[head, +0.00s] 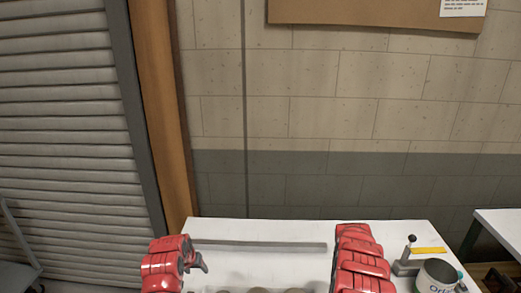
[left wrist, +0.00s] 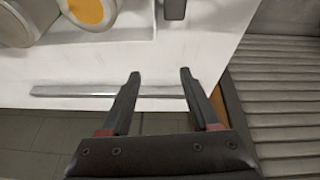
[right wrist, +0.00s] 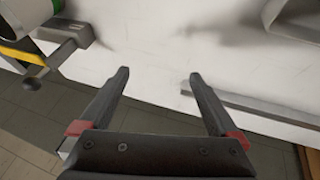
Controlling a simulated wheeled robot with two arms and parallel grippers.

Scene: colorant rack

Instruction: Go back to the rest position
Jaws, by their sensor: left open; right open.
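My left gripper (left wrist: 160,74) is open and empty in the left wrist view, its fingers above the white table (left wrist: 210,25) near a metal strip (left wrist: 75,90). In the head view a dark part of the left gripper (head: 198,262) shows beside my red left arm at the lower left of the table. My right gripper (right wrist: 160,74) is open and empty in the right wrist view, over the table's edge. In the head view my red right arm stands at the right of the table, and its fingers are hidden.
A labelled can (head: 437,277) and a clamp-like device (head: 409,262) with a black knob and yellow bar stand at the table's right. Round containers, one orange-topped (left wrist: 88,10), show in the left wrist view. Another table (head: 503,222) is at far right. The table's middle is mostly clear.

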